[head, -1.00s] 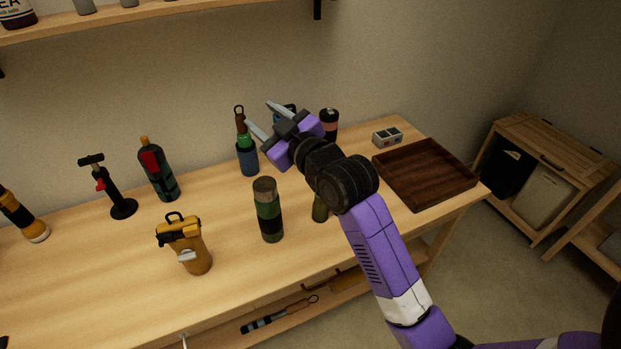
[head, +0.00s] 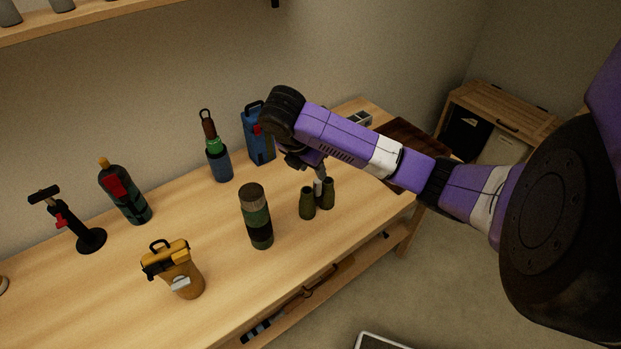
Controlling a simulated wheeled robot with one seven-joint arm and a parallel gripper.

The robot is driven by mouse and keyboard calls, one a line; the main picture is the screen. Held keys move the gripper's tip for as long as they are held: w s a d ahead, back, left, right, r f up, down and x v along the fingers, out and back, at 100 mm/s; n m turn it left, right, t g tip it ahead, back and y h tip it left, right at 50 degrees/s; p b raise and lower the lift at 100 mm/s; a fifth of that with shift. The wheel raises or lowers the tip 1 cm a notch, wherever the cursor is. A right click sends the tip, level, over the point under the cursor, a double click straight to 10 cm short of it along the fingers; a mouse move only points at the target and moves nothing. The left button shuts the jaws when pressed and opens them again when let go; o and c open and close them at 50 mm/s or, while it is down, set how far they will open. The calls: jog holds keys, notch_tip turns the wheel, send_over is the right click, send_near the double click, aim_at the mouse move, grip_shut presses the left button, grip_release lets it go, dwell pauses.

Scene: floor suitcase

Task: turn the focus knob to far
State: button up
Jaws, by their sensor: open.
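Dark green binoculars (head: 307,203) stand upright on the wooden bench, their two barrels side by side. A small grey part shows between the barrels near the top; I cannot tell whether it is the focus knob or one of my fingertips. My gripper (head: 319,178) points down just above and behind the binoculars, partly hidden by my own arm. It is open with nothing seen held in it. I cannot tell whether its fingers touch the binoculars or stand around the knob.
A green flask (head: 257,217) stands close to the left of the binoculars. A yellow lantern-like container (head: 180,272), a blue canister (head: 260,135), a bottle (head: 218,160) and a dark tray (head: 412,140) are also on the bench.

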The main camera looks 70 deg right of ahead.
aim_at(317, 181)
jog(key=shift+w+f, duration=0.1)
jog(key=shift+f, duration=0.35)
jog(key=b+x, duration=0.5)
jog(key=shift+f, duration=0.2)
jog(key=shift+b+x, duration=0.55)
jog(key=shift+x, duration=0.25)
jog(key=shift+d, duration=0.2)
jog(key=shift+r, duration=0.1)
grip_shut()
